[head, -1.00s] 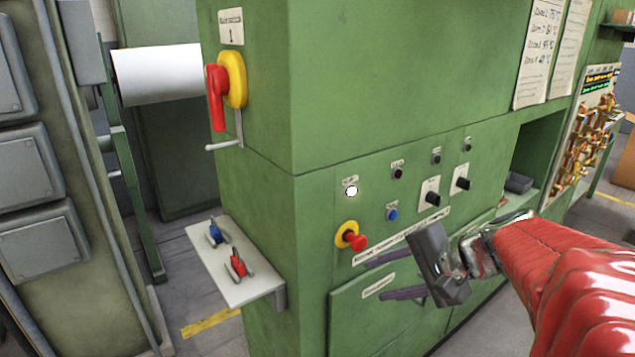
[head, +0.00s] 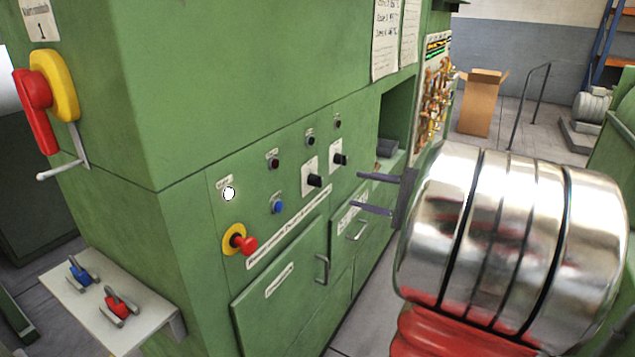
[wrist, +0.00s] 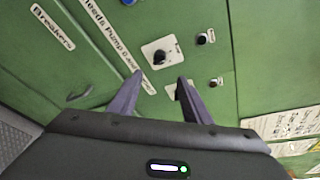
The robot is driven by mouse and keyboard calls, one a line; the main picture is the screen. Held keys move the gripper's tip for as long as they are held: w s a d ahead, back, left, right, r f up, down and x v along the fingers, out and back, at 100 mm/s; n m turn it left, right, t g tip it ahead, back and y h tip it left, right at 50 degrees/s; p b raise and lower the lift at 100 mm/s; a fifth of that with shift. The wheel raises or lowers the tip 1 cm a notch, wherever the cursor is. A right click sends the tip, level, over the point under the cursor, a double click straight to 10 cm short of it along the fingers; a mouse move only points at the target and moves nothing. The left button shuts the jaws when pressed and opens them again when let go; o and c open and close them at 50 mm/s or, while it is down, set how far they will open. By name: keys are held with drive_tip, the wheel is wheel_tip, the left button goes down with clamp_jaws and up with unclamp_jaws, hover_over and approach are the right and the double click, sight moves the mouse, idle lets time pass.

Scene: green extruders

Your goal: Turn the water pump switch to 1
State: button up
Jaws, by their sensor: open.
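Two black rotary switches on white plates sit on the green machine's panel, a nearer one (head: 314,180) and a farther one (head: 339,159). Their labels are too small to read, so I cannot tell which one is the water pump switch. My gripper (head: 356,191) is open and empty, just right of the switches, with its two dark fingers pointing left towards the panel. In the wrist view, one switch (wrist: 160,57) shows ahead, between and beyond the fingertips (wrist: 160,76). The other switch's plate is partly hidden behind the right finger. Neither finger visibly touches a switch.
A red emergency stop (head: 242,242), blue button (head: 277,205) and lit white lamp (head: 229,193) are left of the switches. Door handles (head: 321,268) stick out below. A shelf with blue and red clamps (head: 117,303) juts out at lower left. The floor beyond is open.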

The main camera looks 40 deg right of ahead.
sight(321, 182)
drive_tip(key=shift+w, duration=0.1)
drive_tip(key=x, duration=1.3)
drive_tip(key=shift+w+a+f, duration=0.15)
drive_tip(key=shift+w+f, duration=0.05)
drive_tip(key=shift+w, duration=0.1)
drive_tip(key=shift+c, duration=0.4)
drive_tip(key=c, duration=0.9)
